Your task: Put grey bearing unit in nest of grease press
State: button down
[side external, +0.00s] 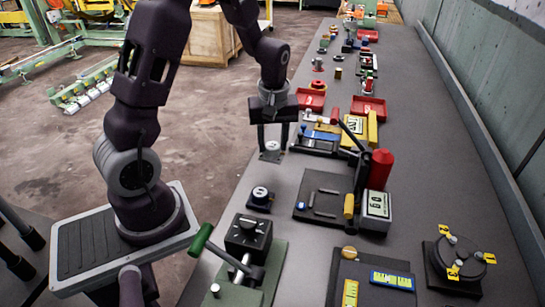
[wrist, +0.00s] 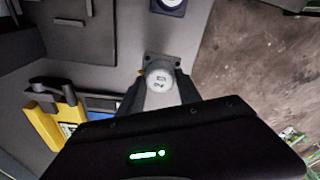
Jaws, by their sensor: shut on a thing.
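My gripper (side external: 272,145) points down at the near edge of the bench, its fingers on either side of a round, pale grey-topped piece (side external: 272,147), which I take as the grey bearing unit. In the wrist view the piece (wrist: 159,76) sits between the fingertips (wrist: 158,90), with marks on its top. A dark square plate (wrist: 150,60) shows under it; I cannot tell if it is part of the piece or if the piece is lifted. The likely grease press, with a red cylinder (side external: 380,169), a black lever and a dark bed (side external: 322,187), stands to the right. Its nest is not clear.
A similar dark unit with a pale top (side external: 260,194) sits nearer the camera. Yellow and blue fixtures (side external: 322,135) and red trays (side external: 368,107) lie beyond.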

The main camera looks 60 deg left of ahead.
notch_tip(320, 180, up, 28)
jog(key=r, duration=0.1)
jog(key=w+d, duration=0.3)
jog(key=d, duration=0.6)
jog(key=w+d, duration=0.2)
jog(key=d, duration=0.7)
jog(key=shift+n, duration=0.3)
jog(key=f, duration=3.3)
jog(key=shift+w+a, duration=0.15)
jog(key=shift+a, duration=0.1)
jog(key=shift+f, duration=0.15)
jog(key=c, duration=0.8)
grip_release()
